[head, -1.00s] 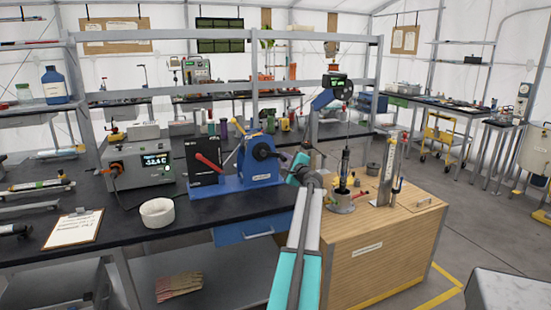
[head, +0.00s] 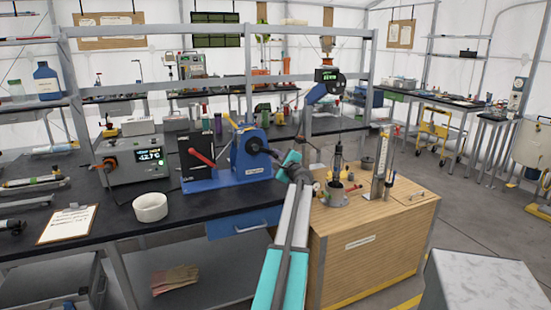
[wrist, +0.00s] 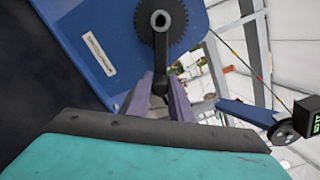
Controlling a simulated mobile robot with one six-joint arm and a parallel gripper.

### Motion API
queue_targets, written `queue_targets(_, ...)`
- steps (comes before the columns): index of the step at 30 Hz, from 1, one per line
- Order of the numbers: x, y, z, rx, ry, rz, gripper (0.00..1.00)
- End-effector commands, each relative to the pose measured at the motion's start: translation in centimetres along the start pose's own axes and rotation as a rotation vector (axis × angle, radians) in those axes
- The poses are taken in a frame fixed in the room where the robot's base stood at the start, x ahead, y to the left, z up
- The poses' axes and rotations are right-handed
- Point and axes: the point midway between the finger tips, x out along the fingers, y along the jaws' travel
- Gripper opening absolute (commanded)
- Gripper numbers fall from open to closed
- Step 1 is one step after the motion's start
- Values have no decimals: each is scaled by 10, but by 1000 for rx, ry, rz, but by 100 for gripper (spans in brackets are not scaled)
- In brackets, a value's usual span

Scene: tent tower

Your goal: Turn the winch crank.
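The blue winch (head: 252,160) stands on a blue base on the dark bench in the head view. Its dark hub (head: 255,145) faces right. In the wrist view the winch's blue side plate (wrist: 92,45) bears a dark toothed wheel (wrist: 177,28). The black crank arm (wrist: 160,52) hangs from the wheel's centre, pointing down in that picture. My gripper (wrist: 161,88) reaches up to the crank's end, with a finger on each side of it. Whether the fingers press on the handle cannot be told. In the head view my gripper (head: 284,160) is right beside the winch.
A black box with a red lever (head: 202,157) shares the winch's base. A white bowl (head: 150,207) and a grey meter box (head: 137,160) stand to the left. A wooden cabinet (head: 370,250) with instruments stands at right, near my arm. Open floor lies further right.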

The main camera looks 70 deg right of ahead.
Motion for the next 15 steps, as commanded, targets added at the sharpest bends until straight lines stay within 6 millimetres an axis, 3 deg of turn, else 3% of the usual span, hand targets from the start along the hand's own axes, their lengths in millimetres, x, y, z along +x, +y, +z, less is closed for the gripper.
queue_targets(1, 0, 0, 0, -1, -2, 2, 27)
queue_targets(3, 0, 0, 0, -1, -1, 1, 38)
queue_targets(15, -2, -1, -1, -1, 2, -2, 38)
